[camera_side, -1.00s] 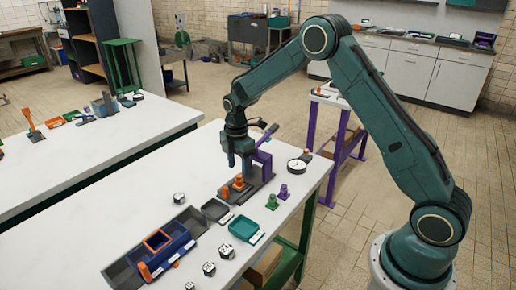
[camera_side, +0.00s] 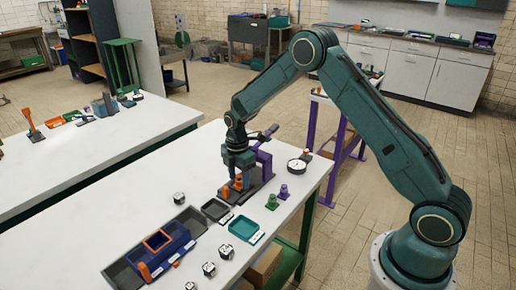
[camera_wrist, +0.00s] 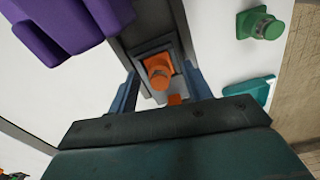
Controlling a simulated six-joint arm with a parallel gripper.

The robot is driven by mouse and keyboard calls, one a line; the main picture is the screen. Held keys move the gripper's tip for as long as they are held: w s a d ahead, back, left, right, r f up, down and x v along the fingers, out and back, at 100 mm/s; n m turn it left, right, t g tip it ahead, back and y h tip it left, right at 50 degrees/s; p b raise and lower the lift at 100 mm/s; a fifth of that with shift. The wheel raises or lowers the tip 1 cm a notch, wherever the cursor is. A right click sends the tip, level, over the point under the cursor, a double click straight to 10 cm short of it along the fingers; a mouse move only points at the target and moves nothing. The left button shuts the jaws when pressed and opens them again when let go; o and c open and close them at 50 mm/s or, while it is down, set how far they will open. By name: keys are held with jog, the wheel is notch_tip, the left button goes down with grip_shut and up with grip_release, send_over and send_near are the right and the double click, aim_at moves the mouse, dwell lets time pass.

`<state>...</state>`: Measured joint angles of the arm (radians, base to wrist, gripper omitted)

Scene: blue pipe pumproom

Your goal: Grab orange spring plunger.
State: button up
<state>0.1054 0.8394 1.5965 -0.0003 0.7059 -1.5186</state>
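The orange spring plunger (camera_side: 238,182) stands upright in the dark fixture (camera_side: 262,182) on the white table. In the wrist view the orange plunger (camera_wrist: 160,73) sits in a grey square seat, between my two blue-grey fingers. My gripper (camera_side: 238,172) is directly above and around the plunger's top, pointing down. In the wrist view my gripper (camera_wrist: 160,90) has its fingers apart, with a gap on each side of the plunger. The fingertips are partly hidden.
A purple clamp (camera_side: 263,163) rises from the fixture behind my gripper. Green (camera_side: 272,202) and purple (camera_side: 284,192) plungers stand to the right. A round dial (camera_side: 297,166), a teal tray (camera_side: 243,228), a grey tray (camera_side: 215,210) and a blue bin (camera_side: 165,250) also lie on the table.

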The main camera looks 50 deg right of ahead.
grip_shut()
jog(key=shift+r, duration=0.1)
notch_tip(320, 180, up, 20)
dwell(0.8)
dwell(0.4)
